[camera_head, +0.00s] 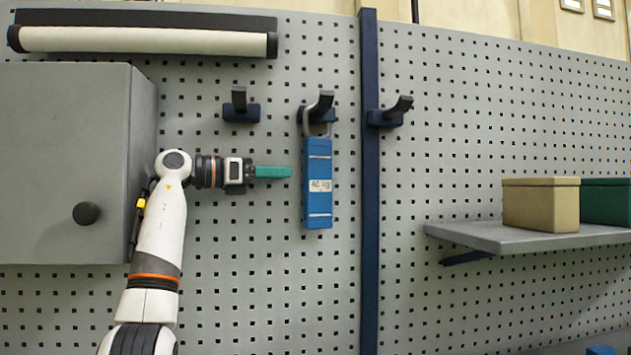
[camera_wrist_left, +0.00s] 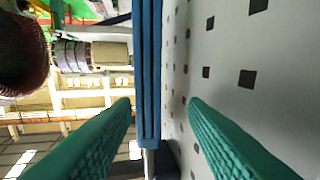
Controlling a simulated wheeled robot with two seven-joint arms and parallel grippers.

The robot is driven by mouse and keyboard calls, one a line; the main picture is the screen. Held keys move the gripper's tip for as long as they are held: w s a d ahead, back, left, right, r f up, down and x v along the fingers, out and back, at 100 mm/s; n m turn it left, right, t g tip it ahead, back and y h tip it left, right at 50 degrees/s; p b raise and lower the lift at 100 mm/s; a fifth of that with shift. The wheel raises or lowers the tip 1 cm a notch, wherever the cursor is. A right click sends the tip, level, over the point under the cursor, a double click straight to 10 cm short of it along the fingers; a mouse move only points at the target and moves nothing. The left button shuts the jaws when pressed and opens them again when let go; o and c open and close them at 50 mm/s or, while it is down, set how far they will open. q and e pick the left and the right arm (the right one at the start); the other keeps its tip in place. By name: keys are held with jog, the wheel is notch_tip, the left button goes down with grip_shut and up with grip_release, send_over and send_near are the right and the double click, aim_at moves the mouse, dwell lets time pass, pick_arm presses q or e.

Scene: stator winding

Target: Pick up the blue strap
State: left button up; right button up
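The blue strap (camera_head: 317,184) hangs upright by a grey metal loop from the middle hook (camera_head: 320,103) on the pegboard and bears a white "40 kg" label. In the left wrist view the strap (camera_wrist_left: 147,70) shows as a long blue bar between the green fingers. My left gripper (camera_head: 288,172) is level with the strap's upper half, just to its left, with a small gap in the head view. In the left wrist view its two fingers (camera_wrist_left: 160,103) stand apart, one on each side of the strap, not touching it. My right gripper is in neither view.
Two more hooks, the left hook (camera_head: 240,106) and the right hook (camera_head: 391,113), flank the strap. A dark blue post (camera_head: 370,240) stands right of it. A grey cabinet (camera_head: 60,160) is at left. A shelf (camera_head: 480,236) with a tan box (camera_head: 540,205) and green box (camera_head: 607,202) is at right.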

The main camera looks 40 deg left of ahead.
aim_at(304, 170)
pick_arm(q)
jog(key=w+d+p, duration=0.1)
jog(key=w+d+r, duration=0.1)
jog(key=d, duration=0.1)
jog(key=shift+p, duration=0.35)
jog(key=x, duration=0.1)
jog(key=p+x, duration=0.1)
jog(key=x, duration=0.1)
jog(key=shift+w+a+f+p, duration=0.15)
jog(key=shift+w+f+p, duration=0.15)
jog(key=shift+w, duration=0.25)
jog(key=shift+s, duration=0.2)
jog(key=shift+w, duration=0.15)
jog(key=c, duration=0.5)
grip_shut()
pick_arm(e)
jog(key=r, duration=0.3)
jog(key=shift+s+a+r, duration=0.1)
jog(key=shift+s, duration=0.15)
pick_arm(q)
jog(key=shift+r, duration=0.1)
